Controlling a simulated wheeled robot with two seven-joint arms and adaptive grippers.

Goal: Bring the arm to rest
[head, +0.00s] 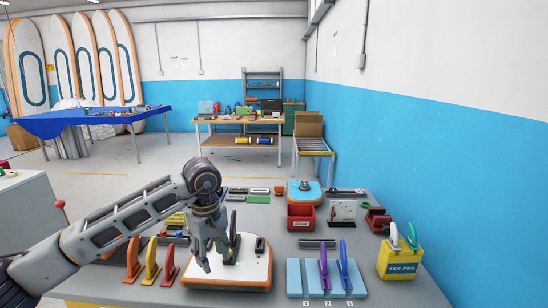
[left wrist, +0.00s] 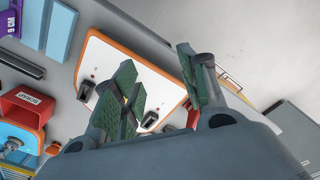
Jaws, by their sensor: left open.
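My left arm comes in from the left in the head view. Its gripper (head: 214,254) is open and points down over the white board piece with an orange rim (head: 253,274). In the left wrist view the open gripper (left wrist: 160,92) shows green pads in front of the same board (left wrist: 101,58). A dark upright shape (head: 234,236) stands at the board's middle beside the fingers; I cannot tell surely whether it is a fin. A dark slotted box (head: 260,245) shows on the board's right part. My right gripper is not in view.
Orange, yellow and red fins (head: 152,262) stand left of the board. A blue rack (head: 293,277) with purple and blue fins stands right of it. A red bin (head: 300,217) and a yellow fin box (head: 397,262) stand farther right. Air above the bench is open.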

